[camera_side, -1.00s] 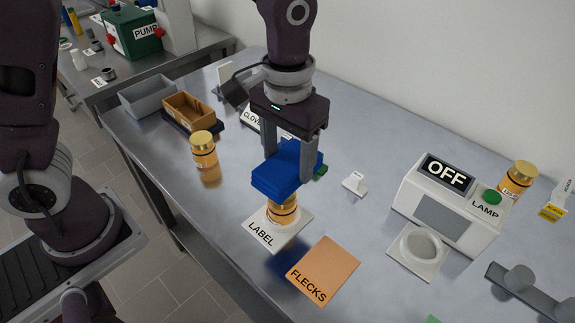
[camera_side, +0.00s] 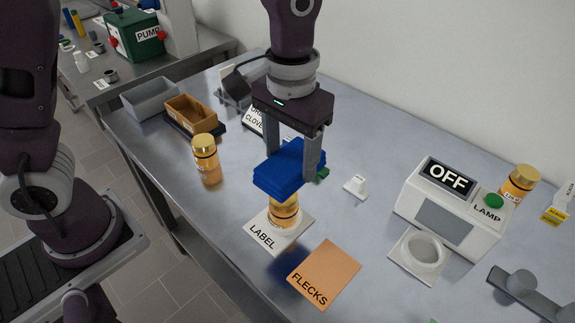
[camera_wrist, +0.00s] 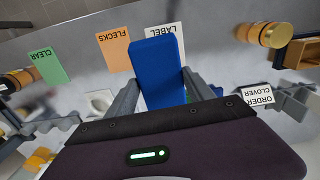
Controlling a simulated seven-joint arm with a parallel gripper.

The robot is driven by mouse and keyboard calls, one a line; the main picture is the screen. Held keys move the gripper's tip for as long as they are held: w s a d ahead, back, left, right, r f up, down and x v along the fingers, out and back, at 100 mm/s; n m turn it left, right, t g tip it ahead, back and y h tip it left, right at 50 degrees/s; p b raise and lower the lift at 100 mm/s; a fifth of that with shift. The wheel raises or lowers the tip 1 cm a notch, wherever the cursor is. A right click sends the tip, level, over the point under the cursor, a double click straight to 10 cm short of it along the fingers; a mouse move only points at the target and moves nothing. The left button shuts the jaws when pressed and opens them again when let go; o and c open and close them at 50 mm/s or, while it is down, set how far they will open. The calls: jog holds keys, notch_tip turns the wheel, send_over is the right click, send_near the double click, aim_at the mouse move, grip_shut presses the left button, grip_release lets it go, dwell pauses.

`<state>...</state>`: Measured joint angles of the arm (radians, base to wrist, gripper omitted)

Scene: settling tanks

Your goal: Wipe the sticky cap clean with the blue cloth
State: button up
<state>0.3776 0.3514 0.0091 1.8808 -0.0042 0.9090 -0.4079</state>
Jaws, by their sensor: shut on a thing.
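My gripper (camera_side: 291,158) is shut on the blue cloth (camera_side: 289,168), a thick folded pad. The cloth also fills the middle of the wrist view (camera_wrist: 157,75). In the side view the cloth sits directly over an amber jar (camera_side: 284,213) standing upright on the white LABEL card (camera_side: 262,236). The cloth covers the top of this jar, so its cap is hidden. I cannot tell whether cloth and cap touch. A second amber jar with a gold cap (camera_side: 205,148) stands to the left. A third gold-capped amber jar (camera_side: 519,183) stands behind the lamp box.
The orange FLECKS card (camera_side: 325,272) lies in front. The white lamp box (camera_side: 450,205) reads OFF, with a ring holder (camera_side: 420,252) before it. A brown tray (camera_side: 190,112) and grey bin (camera_side: 150,97) stand at back left. A small white item (camera_side: 355,185) lies right of my gripper.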

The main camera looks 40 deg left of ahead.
jog(key=shift+f, duration=3.8)
jog(key=shift+a, duration=0.3)
jog(key=shift+c, duration=0.7)
jog(key=shift+a+f, duration=0.15)
jog(key=shift+a, duration=1.25)
jog(key=d, duration=0.3)
jog(key=shift+d, duration=0.15)
jog(key=shift+a, duration=1.7)
jog(key=shift+d, duration=1.55)
jog(key=shift+a, duration=1.2)
jog(key=shift+d, duration=1.45)
jog(key=shift+r, duration=4.1)
